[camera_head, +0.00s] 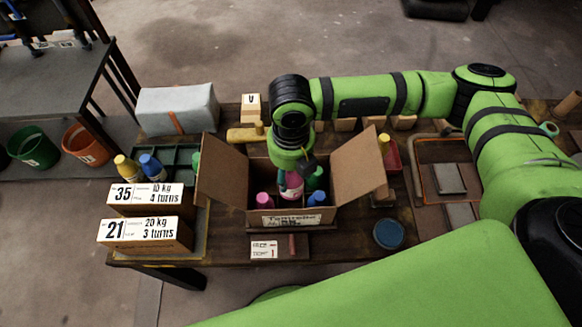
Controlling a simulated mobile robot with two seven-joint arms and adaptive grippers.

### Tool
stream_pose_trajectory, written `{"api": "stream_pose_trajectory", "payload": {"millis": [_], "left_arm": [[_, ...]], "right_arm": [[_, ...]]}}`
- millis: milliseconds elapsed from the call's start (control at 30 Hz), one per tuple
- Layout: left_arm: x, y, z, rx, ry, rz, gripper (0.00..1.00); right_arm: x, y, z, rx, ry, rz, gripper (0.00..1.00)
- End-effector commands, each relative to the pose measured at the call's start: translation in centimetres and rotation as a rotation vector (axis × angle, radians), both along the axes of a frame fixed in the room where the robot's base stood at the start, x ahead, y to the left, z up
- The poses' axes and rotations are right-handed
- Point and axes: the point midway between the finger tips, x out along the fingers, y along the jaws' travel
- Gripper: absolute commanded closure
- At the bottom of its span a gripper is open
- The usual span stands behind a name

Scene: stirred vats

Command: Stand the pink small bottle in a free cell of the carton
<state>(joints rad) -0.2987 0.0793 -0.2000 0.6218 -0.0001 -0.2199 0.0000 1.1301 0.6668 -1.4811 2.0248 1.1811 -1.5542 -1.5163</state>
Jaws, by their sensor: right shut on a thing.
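The open cardboard carton (240,218) stands on the wooden table with its flaps spread. My right gripper (294,172) reaches down into it from above and is shut on a pink small bottle (292,188). The bottle is upright, between the carton's walls, partly covered by the gripper. I cannot tell whether its base touches the carton floor. Another pink bottle (265,200) stands to its left in the carton, and a blue bottle (317,198) to its right. The cell dividers are mostly hidden. My left gripper is not in view.
A green tray (178,178) with a yellow bottle (126,168) and a blue bottle (151,167) is left of the carton. Numbered boxes (145,236) stand at front left. A grey wrapped block (178,108) lies behind. A round blue lid (389,234) lies front right.

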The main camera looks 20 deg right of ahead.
Motion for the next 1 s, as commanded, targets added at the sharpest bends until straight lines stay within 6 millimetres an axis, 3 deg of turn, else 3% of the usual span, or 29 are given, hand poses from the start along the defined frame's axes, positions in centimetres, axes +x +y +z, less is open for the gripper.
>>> {"api": "stream_pose_trajectory", "payload": {"millis": [1000], "left_arm": [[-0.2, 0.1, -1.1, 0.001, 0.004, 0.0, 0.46]], "right_arm": [[0.0, 0.1, -2.3, 0.001, 0.0, 0.001, 0.9]]}}
